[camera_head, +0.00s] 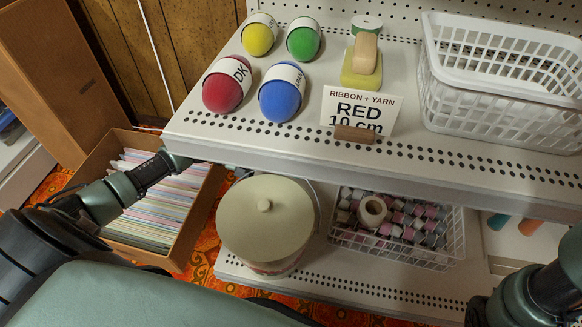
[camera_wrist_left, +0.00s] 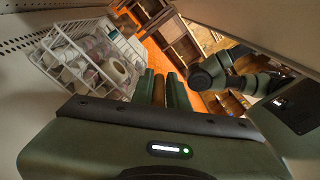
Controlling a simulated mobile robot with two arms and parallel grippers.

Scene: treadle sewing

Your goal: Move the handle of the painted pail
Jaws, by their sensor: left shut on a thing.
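The painted pail (camera_head: 280,268) stands on the lower shelf in the head view, under a cream lid (camera_head: 250,225) with a round knob. A thin part of its handle (camera_head: 316,190) shows beside the lid; the rest is hidden under the upper shelf. My left arm reaches in from the left, and its gripper is hidden there behind the upper shelf. In the left wrist view my left gripper (camera_wrist_left: 163,90) is shut on a brown bar, which appears to be the handle's grip (camera_wrist_left: 159,92). Only my right arm shows at lower right; its gripper is out of view.
The upper shelf (camera_head: 400,165) overhangs the pail. A white wire basket (camera_head: 452,245) of small spools stands right of the pail. A cardboard box of sleeves (camera_head: 160,200) is at left. Eggs, a sign (camera_head: 362,108) and a white basket (camera_head: 500,70) are above.

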